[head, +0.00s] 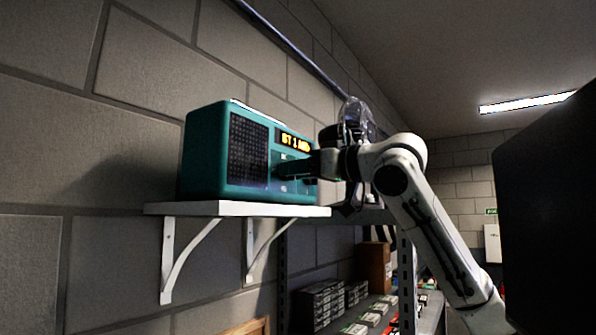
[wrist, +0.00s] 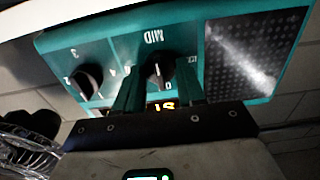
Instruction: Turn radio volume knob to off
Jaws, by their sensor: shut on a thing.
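The teal radio (head: 207,150) stands on a white wall shelf (head: 190,208) in the head view, with a dark speaker grille and a lit amber display. My gripper (head: 280,169) reaches its front face from the right. In the wrist view, the radio (wrist: 215,45) appears turned around, and my gripper (wrist: 157,78) has one finger on each side of a black knob (wrist: 158,68). The jaws are shut on this knob. Marks 0 and 1 show near it, and "MID" is printed close by. Whether this is the volume knob cannot be read. The fingers partly cover the display.
A second black knob (wrist: 88,78) with numbers around it sits left of the gripped one in the wrist view. A brick wall (head: 90,130) stands behind the radio. Below right, a lower shelf (head: 365,312) holds several small boxes. A dark panel (head: 545,200) fills the right edge.

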